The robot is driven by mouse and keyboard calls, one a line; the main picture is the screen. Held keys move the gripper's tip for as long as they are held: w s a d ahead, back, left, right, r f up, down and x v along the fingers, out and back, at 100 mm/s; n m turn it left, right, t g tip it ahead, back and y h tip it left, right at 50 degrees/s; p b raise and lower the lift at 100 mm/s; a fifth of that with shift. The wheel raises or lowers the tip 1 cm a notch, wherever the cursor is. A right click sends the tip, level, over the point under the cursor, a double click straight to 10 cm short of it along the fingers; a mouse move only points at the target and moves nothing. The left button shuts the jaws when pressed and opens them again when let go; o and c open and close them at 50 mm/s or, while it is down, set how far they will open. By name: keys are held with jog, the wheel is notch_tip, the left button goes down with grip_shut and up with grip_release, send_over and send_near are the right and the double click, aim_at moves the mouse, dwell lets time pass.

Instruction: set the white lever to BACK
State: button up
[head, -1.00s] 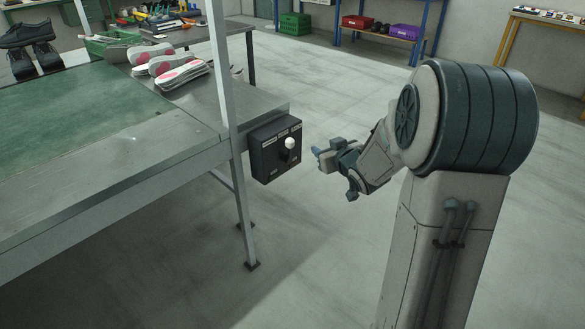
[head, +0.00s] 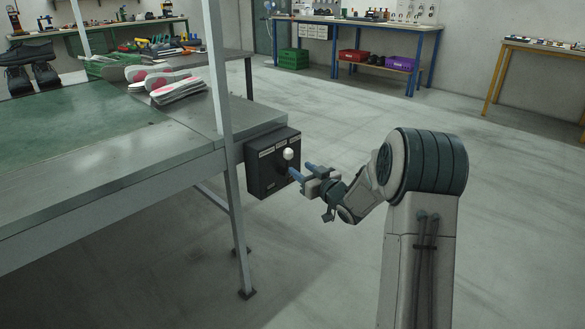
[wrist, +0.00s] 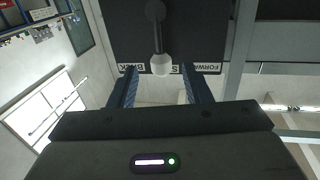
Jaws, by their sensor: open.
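The white lever, with its round white knob (head: 288,154), is on a dark control box (head: 262,178) at the end of the bench. In the wrist view the knob (wrist: 161,65) points at the middle label, partly hidden behind it. The BACK label (wrist: 131,67) is left of the knob and the FORWARD label (wrist: 208,67) right, both upside down. My gripper (head: 299,172) is open, its fingers reaching to the box front beside the knob. In the wrist view the knob shows between the fingertips (wrist: 160,82), slightly beyond them; contact cannot be told.
The box hangs beside a metal post (head: 222,110) of the bench. The bench (head: 130,155) has a green surface, with shoe soles (head: 178,87) and dark shoes (head: 36,72) on it. The floor (head: 350,110) right of the box is clear; tables stand far behind.

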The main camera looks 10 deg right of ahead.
aim_at(289, 160)
jog(key=b+x, duration=0.1)
jog(key=x, duration=0.4)
jog(key=shift+w+a, duration=0.15)
jog(key=shift+w, duration=0.2)
grip_shut()
